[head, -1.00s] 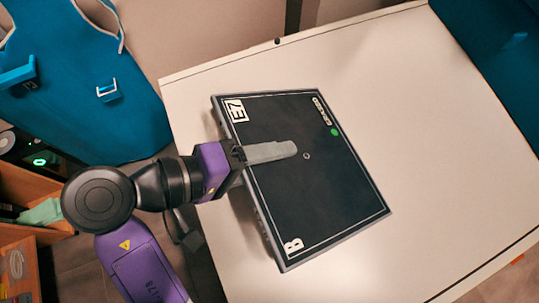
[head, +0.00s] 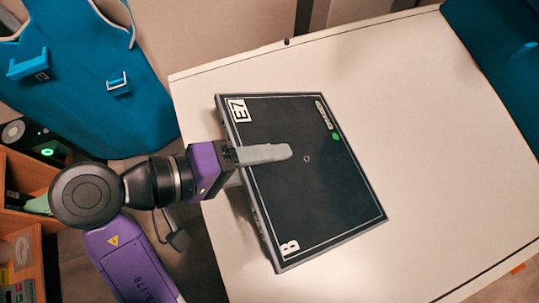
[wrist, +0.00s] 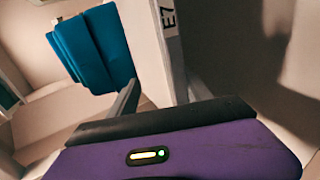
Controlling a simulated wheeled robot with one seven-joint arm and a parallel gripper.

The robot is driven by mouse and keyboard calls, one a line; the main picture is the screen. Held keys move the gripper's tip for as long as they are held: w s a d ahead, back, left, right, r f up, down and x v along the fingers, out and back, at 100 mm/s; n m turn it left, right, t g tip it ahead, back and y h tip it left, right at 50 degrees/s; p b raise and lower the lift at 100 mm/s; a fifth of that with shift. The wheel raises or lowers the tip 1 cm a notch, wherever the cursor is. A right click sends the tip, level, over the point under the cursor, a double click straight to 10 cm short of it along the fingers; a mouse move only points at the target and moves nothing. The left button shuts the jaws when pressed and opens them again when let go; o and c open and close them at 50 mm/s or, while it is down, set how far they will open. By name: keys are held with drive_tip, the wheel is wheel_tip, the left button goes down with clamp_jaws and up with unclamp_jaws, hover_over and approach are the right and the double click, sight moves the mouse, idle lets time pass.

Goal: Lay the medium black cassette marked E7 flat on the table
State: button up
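The medium black cassette (head: 330,190) has a dark face, a grey rim, a green dot and an E7 label at its upper left corner. It is over the table (head: 440,150), face up. In the wrist view its narrow edge (wrist: 168,45) also reads E7. My gripper (head: 285,153) reaches in from the left. One grey finger lies across the face, short of the small central hole; the other is hidden beneath in the head view. In the wrist view a gap shows between the left finger and the cassette. I cannot tell whether the cassette touches the table.
The table is bare to the right of the cassette. A teal apron-like item (head: 95,100) hangs at the upper left. Wooden shelves (head: 20,190) stand at the far left. A teal object (head: 505,50) is at the upper right.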

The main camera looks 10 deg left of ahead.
drive_tip(key=shift+p+v, duration=0.5)
drive_tip(key=shift+v, duration=0.95)
drive_tip(key=o, duration=0.6)
drive_tip(key=shift+f, duration=0.1)
drive_tip(key=b+v, duration=0.1)
drive_tip(key=v, duration=0.7)
